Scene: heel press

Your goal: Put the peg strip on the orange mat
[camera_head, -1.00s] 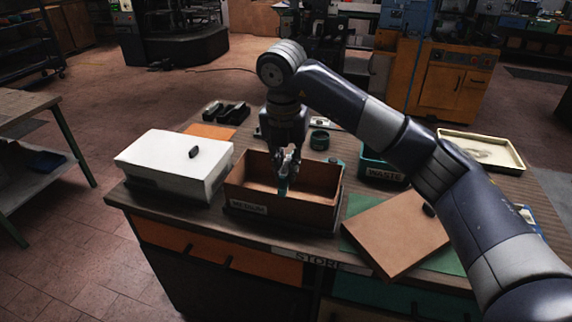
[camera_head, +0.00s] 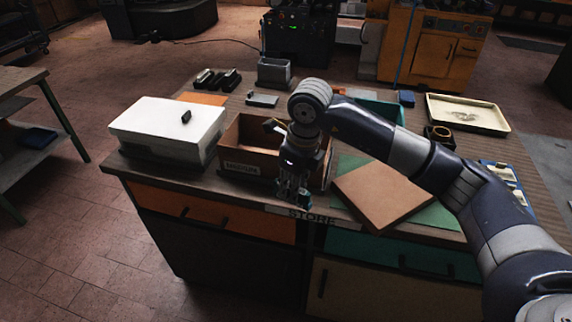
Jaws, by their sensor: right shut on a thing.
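The orange mat (camera_head: 188,97) lies at the back left of the bench, behind the white box, which hides part of it. Just behind the mat is a dark rack-like thing (camera_head: 217,80) with several dark pieces; I cannot tell if it is the peg strip. My right gripper (camera_head: 293,197) points down in front of the open brown box (camera_head: 240,157), near the bench's front edge. It is shut on a small teal-dark thing (camera_head: 306,197), mostly hidden by the fingers; I cannot tell what it is. My left gripper is not in view.
The white box (camera_head: 160,125) stands at the left. A brown lid (camera_head: 383,193) lies on a green mat (camera_head: 436,214) right of the gripper. A teal bin (camera_head: 385,112), a grey container (camera_head: 273,72) and a cream tray (camera_head: 466,114) stand towards the back.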

